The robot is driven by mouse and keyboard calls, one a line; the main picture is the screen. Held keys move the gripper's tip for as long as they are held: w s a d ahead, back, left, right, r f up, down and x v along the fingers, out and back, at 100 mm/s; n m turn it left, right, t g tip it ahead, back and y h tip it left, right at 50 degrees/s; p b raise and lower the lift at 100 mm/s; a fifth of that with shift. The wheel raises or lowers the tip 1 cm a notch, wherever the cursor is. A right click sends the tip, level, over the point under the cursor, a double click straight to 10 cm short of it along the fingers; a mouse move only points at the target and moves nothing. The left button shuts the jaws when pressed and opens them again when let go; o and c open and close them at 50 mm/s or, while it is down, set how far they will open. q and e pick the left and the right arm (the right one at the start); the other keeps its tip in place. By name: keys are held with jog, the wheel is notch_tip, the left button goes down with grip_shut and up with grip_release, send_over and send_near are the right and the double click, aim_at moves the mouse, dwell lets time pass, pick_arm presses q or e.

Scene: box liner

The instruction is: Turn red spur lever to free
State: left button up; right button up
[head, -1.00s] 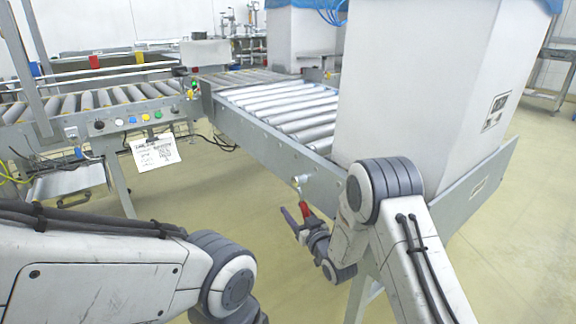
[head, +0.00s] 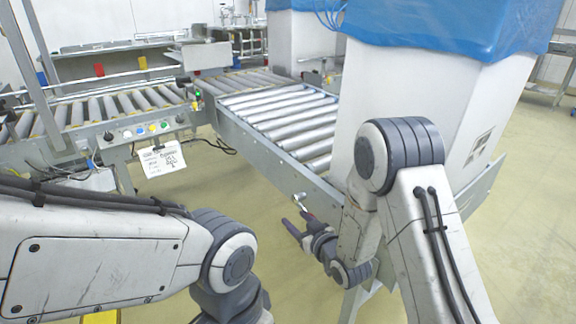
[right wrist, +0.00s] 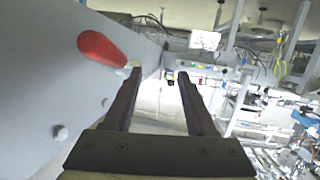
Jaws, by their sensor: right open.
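The red lever (right wrist: 102,48) shows in the right wrist view on the grey side rail of the conveyor, left of my fingers. Its narrow end lies close to the left fingertip; I cannot tell whether they touch. In the head view, its light-coloured pivot (head: 299,198) shows on the near side rail, and my right gripper largely covers the red handle. My right gripper (head: 298,222) is beside the rail. Its jaws are open and empty, as the right wrist view also shows (right wrist: 158,75). My left gripper is not in view; only its arm shows.
The roller conveyor (head: 284,118) carries a large white box with a blue liner (head: 455,28). A control panel with coloured buttons (head: 150,130) and a hanging paper sign (head: 162,159) stand to the left. Open floor (head: 250,185) lies between them. Bolt heads (right wrist: 60,132) protrude from the rail.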

jog(key=s+a+r+g+h+p, duration=0.1)
jog(key=s+r+g+p, duration=0.2)
jog(key=r+p, duration=0.4)
jog(key=s+a+r+g+h+p, duration=0.1)
jog(key=s+r+g+h+p, duration=0.1)
jog(key=s+r+p, duration=0.4)
jog(key=shift+s+a+r+g+p, duration=0.25)
jog(key=shift+r+p, duration=0.9)
jog(key=shift+r, duration=1.55)
